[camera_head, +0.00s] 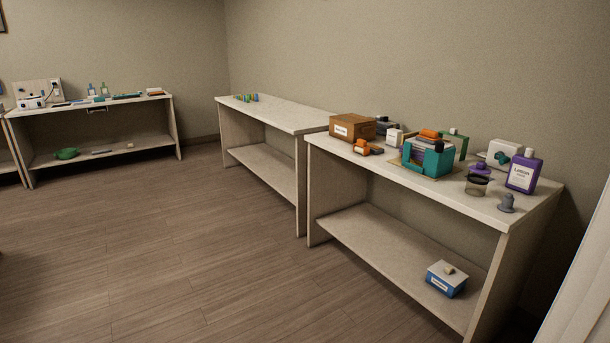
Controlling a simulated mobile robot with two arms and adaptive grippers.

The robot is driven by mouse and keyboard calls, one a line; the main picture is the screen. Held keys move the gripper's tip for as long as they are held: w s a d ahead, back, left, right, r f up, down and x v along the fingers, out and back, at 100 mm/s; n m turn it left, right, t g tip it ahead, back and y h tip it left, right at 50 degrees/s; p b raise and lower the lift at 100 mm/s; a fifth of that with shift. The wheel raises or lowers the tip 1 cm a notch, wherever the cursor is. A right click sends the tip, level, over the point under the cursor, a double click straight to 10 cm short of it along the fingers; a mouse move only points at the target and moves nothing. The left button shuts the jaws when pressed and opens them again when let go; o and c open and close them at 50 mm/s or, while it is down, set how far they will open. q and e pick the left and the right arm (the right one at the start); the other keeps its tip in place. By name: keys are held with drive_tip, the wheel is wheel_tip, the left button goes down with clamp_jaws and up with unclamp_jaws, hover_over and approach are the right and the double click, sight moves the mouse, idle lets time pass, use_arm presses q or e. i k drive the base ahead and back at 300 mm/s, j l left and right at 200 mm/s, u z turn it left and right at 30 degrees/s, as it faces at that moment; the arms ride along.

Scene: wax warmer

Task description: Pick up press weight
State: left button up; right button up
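A small grey piece with a round knob and a wider base (507,204), which looks like the press weight, stands upright near the front right corner of the nearest table (470,199). Nothing covers it. A dark-rimmed glass jar (477,187) stands to its left and a purple lotion bottle (522,174) stands behind it. Neither of my grippers shows in the head view.
The nearest table also holds a brown box (352,127), a teal bin (428,158) and a white device (503,151). A blue box (446,279) sits on its lower shelf. The middle table (285,116) is mostly clear. Wooden floor (200,250) lies open in front.

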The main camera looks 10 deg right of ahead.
sight(430, 136)
drive_tip(key=i+z, duration=0.5)
drive_tip(key=i+j+z, duration=0.25)
drive_tip(key=z, duration=0.2)
drive_tip(key=i+j+z, duration=0.35)
drive_tip(key=z, duration=0.15)
drive_tip(key=i, duration=0.05)
